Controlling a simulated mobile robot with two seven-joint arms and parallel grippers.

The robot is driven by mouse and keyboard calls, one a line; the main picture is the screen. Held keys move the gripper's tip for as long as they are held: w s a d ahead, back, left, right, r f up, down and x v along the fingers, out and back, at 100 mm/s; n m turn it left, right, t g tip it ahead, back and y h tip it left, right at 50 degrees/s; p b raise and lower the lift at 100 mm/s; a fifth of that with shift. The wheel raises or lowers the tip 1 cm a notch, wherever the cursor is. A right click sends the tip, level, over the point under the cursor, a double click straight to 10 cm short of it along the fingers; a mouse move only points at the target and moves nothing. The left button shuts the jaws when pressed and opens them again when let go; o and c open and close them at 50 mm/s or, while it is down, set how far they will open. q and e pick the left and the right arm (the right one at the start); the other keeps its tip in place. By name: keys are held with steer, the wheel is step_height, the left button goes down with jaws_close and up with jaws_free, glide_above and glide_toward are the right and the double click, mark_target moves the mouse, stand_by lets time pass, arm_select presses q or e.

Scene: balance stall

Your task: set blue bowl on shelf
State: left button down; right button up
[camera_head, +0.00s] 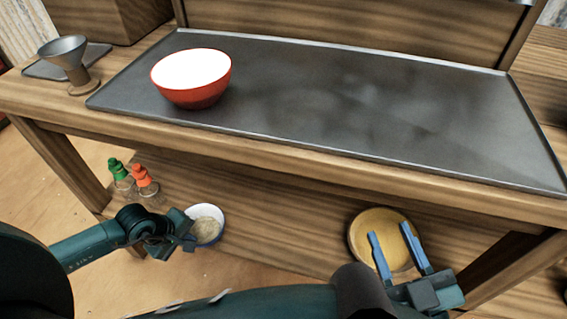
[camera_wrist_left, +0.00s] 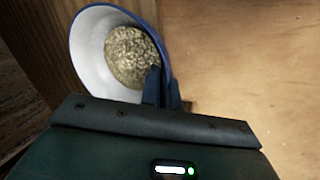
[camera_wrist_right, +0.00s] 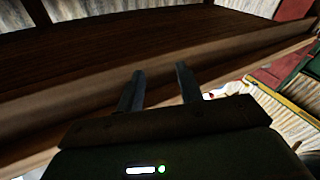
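The blue bowl (camera_head: 206,239) is blue outside and white inside, with grainy tan contents. It is at the front edge of the lower wooden shelf (camera_head: 290,235); whether it rests there or is held above it I cannot tell. My left gripper (camera_head: 187,229) is at its left side. In the left wrist view the bowl (camera_wrist_left: 92,62) is tilted, and the close-set fingers (camera_wrist_left: 163,88) straddle its rim, one inside and one outside. My right gripper (camera_head: 389,230) is open and empty in front of a yellow bowl; its parted fingers (camera_wrist_right: 159,75) also show in the right wrist view.
The yellow bowl (camera_head: 362,234) is on the lower shelf at right. Green-capped (camera_head: 120,180) and orange-capped (camera_head: 144,182) bottles stand at its left. Above, a red bowl (camera_head: 195,95) stands on the grey tabletop mat (camera_head: 350,105). A metal funnel-shaped cup (camera_head: 66,58) stands at far left.

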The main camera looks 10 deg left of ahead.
arm_select(q)
steer(key=w+d+b, duration=0.1)
steer(key=w+d, duration=0.1)
steer(key=w, duration=0.3)
steer(key=w+d+b, duration=0.2)
steer(key=w, duration=0.4)
steer(key=w+d+b, duration=0.1)
steer(key=w+d, duration=0.2)
steer(key=w, duration=0.2)
steer(key=shift+w+b, duration=0.15)
steer(key=shift+b, duration=0.2)
steer(key=shift+w+d, duration=0.2)
step_height(320, 180, down, 4)
steer(key=shift+w+d+r+b, duration=0.15)
steer(key=shift+r+b, duration=0.1)
steer(key=shift+b, duration=0.85)
steer(key=shift+r, duration=0.1)
steer(key=c, duration=2.1)
jaws_free()
steer(key=shift+f, duration=0.25)
steer(key=o, duration=0.5)
steer(key=shift+c, duration=0.2)
arm_select(e)
steer(key=shift+w+a+m+t+y, duration=0.5)
steer(key=shift+a+y, duration=0.1)
arm_select(q)
steer(key=shift+r, duration=0.15)
